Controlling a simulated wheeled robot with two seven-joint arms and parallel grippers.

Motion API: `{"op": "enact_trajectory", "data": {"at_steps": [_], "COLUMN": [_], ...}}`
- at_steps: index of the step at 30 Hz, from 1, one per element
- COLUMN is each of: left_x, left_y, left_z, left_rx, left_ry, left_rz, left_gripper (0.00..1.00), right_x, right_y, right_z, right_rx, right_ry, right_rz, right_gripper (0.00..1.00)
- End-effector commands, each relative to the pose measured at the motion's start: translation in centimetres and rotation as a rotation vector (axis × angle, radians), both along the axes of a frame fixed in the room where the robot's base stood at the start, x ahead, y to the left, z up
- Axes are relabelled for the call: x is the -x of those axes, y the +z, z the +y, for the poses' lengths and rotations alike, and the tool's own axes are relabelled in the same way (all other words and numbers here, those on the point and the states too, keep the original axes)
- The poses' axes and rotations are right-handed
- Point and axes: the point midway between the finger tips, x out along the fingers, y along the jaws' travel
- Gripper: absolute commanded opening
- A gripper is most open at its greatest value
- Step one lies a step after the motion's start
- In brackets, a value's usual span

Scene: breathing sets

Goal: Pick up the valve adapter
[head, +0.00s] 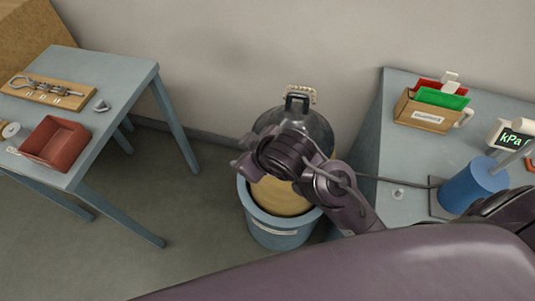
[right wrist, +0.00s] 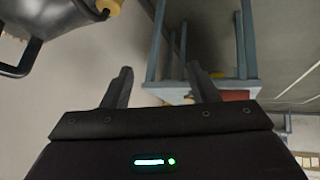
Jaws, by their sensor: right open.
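No part is clearly recognisable as the valve adapter. A small grey cone-like fitting (head: 101,105) sits near the right edge of the left table, and a small pale fitting (head: 398,193) sits on the right table. Either could be it; I cannot tell. My left gripper is not in view.
The left table (head: 130,72) carries a wooden tool board (head: 47,91) and a red tray (head: 57,142). The right table (head: 385,133) holds a card box (head: 426,114), a blue cylinder (head: 470,187) and a kPa display (head: 517,140).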

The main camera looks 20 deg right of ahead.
Motion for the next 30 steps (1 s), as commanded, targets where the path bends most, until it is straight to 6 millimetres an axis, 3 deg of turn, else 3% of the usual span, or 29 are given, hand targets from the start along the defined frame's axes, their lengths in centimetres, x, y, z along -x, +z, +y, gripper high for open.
{"op": "enact_trajectory", "data": {"at_steps": [3, 8, 12, 15, 17, 20, 24, 30], "left_x": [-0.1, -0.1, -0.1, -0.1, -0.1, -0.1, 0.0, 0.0], "left_y": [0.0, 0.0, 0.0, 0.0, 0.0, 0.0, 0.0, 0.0], "left_z": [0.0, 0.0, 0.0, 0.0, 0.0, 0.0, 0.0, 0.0], "left_rx": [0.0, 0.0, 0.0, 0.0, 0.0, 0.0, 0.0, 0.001], "left_ry": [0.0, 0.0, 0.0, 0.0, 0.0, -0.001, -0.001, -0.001], "left_rz": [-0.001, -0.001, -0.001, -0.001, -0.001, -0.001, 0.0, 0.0], "left_gripper": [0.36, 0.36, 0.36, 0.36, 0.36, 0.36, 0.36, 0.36], "right_x": [-1.7, -2.0, -0.6, 0.5, 0.9, 0.8, -0.7, -3.5], "right_y": [2.5, 4.7, 4.2, 2.2, 0.7, -2.2, -5.3, -5.8], "right_z": [4.8, 12.1, 17.0, 18.4, 18.1, 15.9, 9.7, -1.0], "right_rx": [0.017, 0.067, 0.152, 0.234, 0.291, 0.396, 0.546, 0.691], "right_ry": [0.188, 0.517, 0.85, 1.076, 1.201, 1.382, 1.563, 1.632], "right_rz": [-0.142, -0.333, -0.448, -0.473, -0.461, -0.395, -0.215, 0.093], "right_gripper": [0.54, 0.54, 0.54, 0.54, 0.54, 0.54, 0.54, 0.54]}}
